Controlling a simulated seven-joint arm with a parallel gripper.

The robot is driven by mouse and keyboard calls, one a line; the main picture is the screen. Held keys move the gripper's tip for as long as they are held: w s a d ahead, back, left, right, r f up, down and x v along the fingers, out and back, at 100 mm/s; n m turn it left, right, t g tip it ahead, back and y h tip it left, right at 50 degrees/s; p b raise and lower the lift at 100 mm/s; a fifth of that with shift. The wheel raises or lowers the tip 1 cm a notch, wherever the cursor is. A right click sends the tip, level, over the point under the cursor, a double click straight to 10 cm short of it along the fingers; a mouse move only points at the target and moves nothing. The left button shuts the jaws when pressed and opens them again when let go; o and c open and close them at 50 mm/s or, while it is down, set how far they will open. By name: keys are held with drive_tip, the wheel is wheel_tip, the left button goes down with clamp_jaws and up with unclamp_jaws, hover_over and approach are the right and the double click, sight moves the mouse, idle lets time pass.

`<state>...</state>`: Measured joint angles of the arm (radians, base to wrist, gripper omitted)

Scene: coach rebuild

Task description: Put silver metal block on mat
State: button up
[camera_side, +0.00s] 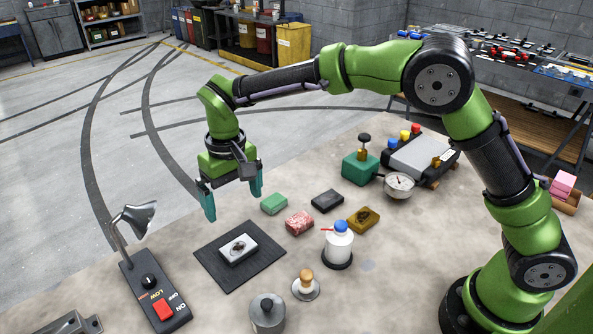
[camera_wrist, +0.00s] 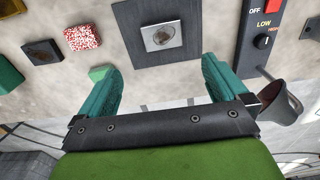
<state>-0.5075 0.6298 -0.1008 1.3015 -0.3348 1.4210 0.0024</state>
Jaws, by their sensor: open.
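The silver metal block (camera_side: 238,248) lies flat on the dark mat (camera_side: 262,270), near its middle. It has a dark mark on its top face. In the wrist view the silver block (camera_wrist: 161,36) also lies on the mat (camera_wrist: 128,20), beyond my fingertips. My gripper (camera_side: 233,198) is open and empty, raised above and behind the mat in the side view. In the wrist view the two teal fingers of my gripper (camera_wrist: 158,80) stand wide apart with nothing between them.
A green block (camera_side: 274,203), a red speckled block (camera_side: 299,222), a black block (camera_side: 327,201) and a brown block (camera_side: 363,220) lie right of the mat. A white bottle (camera_side: 339,247) stands nearby. A lamp with a switch box (camera_side: 153,292) stands left of the mat.

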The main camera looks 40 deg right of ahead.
drive_tip(key=s+d+r+m+t+y, duration=0.15)
drive_tip(key=s+d+r, duration=0.25)
drive_tip(key=d+r, duration=0.4)
drive_tip(key=s+d+r+m+t, duration=0.1)
drive_tip(key=s+d+t, duration=0.1)
drive_tip(key=s+d, duration=0.3)
drive_tip(key=s+d+r+m+t, duration=0.1)
drive_tip(key=s+d+t, duration=0.2)
drive_tip(key=s, duration=1)
drive_tip(key=d, duration=0.2)
drive_tip(key=shift+d+r, duration=0.3)
drive_tip(key=shift+s+m+t, duration=0.1)
drive_tip(key=shift+m+t, duration=0.15)
